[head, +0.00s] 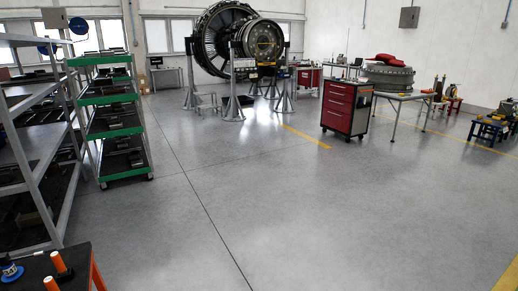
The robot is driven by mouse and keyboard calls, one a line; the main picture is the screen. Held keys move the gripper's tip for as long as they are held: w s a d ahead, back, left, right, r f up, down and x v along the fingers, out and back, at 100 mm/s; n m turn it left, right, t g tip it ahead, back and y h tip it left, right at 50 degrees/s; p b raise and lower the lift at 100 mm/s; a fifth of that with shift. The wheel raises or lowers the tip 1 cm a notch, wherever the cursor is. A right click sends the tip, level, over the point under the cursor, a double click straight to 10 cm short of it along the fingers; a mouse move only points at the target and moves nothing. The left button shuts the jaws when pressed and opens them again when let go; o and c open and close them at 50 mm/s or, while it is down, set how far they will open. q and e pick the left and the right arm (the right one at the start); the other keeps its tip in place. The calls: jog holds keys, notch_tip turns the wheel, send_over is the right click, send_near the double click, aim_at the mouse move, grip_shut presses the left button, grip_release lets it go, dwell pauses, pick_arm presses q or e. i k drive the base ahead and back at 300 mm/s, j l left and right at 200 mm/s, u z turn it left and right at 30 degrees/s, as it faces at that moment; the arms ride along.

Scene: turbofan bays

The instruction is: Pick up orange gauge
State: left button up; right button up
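Neither of my grippers is in the head view. No thing in view is clearly an orange gauge. On a dark-topped table at the bottom left corner stand two orange cylindrical pieces: one orange piece (58,262) is fully in view, and the other orange piece (50,285) is cut off by the bottom edge. I cannot tell if either is a gauge or a handle. A blue round item (11,271) lies beside them. A small orange-yellow object (438,88) stands far off at the right, too small to make out.
The dark table (30,265) has orange legs. Grey shelving (38,170) and a green-shelved cart (112,100) line the left. A turbofan engine (225,40) stands at the back. A red drawer cabinet (347,108) and a worktable (400,96) are at the right. The middle floor is clear.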

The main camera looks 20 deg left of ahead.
aim_at(57, 259)
jog(key=i+u, duration=0.1)
jog(key=u, duration=0.35)
jog(key=i+u, duration=0.15)
jog(key=u, duration=0.25)
jog(key=i+u, duration=0.15)
jog(key=u, duration=0.3)
jog(key=i+l+u, duration=0.1)
jog(key=u, duration=0.3)
jog(key=i+u, duration=0.15)
jog(key=u, duration=0.25)
jog(key=i+l+u, duration=0.1)
jog(key=u, duration=0.25)
jog(key=i+l+u, duration=0.15)
jog(key=u, duration=0.25)
jog(key=l+u, duration=0.2)
jog(key=u, duration=0.2)
jog(key=i+l+u, duration=0.25)
jog(key=u, duration=0.15)
jog(key=i+l+u, duration=0.2)
jog(key=l+u, duration=0.2)
jog(key=i+l+u, duration=0.1)
jog(key=l+u, duration=0.3)
jog(key=l, duration=0.1)
